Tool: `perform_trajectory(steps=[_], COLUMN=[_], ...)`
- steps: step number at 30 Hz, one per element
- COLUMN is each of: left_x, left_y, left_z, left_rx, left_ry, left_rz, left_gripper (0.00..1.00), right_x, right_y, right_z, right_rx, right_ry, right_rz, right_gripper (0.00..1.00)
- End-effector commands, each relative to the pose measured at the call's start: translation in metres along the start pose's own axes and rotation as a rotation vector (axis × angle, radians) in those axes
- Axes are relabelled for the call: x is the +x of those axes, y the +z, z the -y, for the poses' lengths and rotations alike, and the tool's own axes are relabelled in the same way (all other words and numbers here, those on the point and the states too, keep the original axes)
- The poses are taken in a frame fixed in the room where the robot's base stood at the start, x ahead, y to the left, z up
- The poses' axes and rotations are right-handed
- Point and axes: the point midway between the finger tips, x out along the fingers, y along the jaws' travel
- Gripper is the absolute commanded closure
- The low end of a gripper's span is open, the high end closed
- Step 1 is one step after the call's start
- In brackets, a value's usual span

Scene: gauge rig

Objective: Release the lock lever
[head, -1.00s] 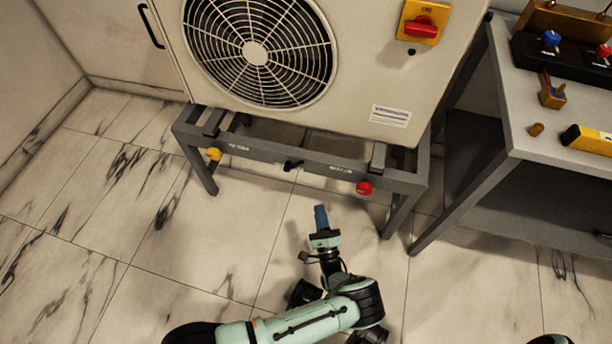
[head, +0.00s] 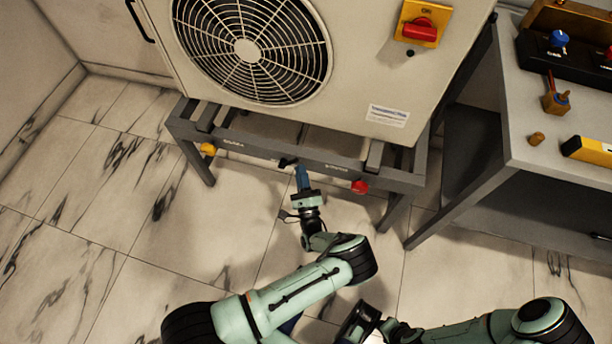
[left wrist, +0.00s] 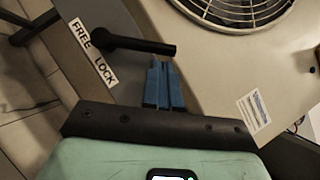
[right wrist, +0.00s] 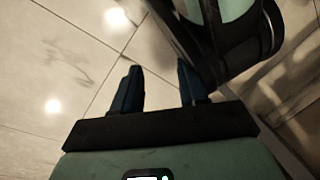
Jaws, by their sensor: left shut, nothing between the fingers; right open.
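The black lock lever (head: 287,162) is on the front rail of the stand under the fan unit. My right gripper (right wrist: 158,70) is open and empty above the floor, away from the lever.
A yellow knob (head: 208,149) and a red knob (head: 360,187) sit on the same rail, either side of the lever. A red switch (head: 420,30) is on the unit. A bench (head: 520,140) with small items stands at the right. The floor in front is clear.

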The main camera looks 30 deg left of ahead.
Motion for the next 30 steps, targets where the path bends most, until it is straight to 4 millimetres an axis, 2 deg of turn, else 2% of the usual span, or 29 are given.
perform_trajectory(steps=[6,17,30], left_x=[0.004,0.004,0.007], left_y=[0.005,0.005,0.01], left_z=[0.001,0.001,0.004], left_rx=[-0.001,-0.003,-0.063], left_ry=[-0.002,-0.001,0.039], left_rz=[-0.003,-0.003,-0.003], left_gripper=[1.0,1.0,1.0], right_x=[-0.005,-0.005,-0.025], right_y=[-0.007,-0.007,-0.027], right_z=[0.006,0.006,0.025], right_rx=[-0.008,-0.007,-0.028], right_ry=[-0.011,-0.012,-0.046], right_rz=[-0.025,-0.027,-0.102], right_gripper=[0.57,0.57,0.57])
